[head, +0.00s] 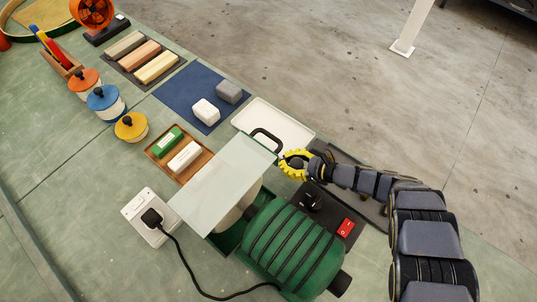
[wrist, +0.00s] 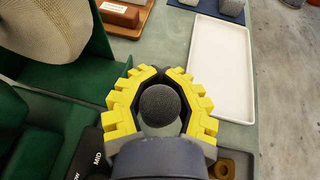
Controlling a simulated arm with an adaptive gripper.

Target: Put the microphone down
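A microphone with a round dark mesh head (wrist: 160,105) is inside the loop of my gripper's yellow fingers in the wrist view. My gripper (wrist: 172,72) is closed around it, the fingertips meeting or nearly meeting beyond the head. The microphone's handle is hidden below its head. The dark microphone head (head: 297,160) shows between the fingers. The bare white tray (head: 272,125) lies just beyond; it is also in the wrist view (wrist: 222,65).
A translucent sheet (head: 225,180) and a black handle (head: 266,136) stand close left of my gripper. A dark panel with a red switch (head: 346,228) is on the near side. A wooden tray with blocks (head: 160,150) and a blue mat (head: 180,85) lie farther left.

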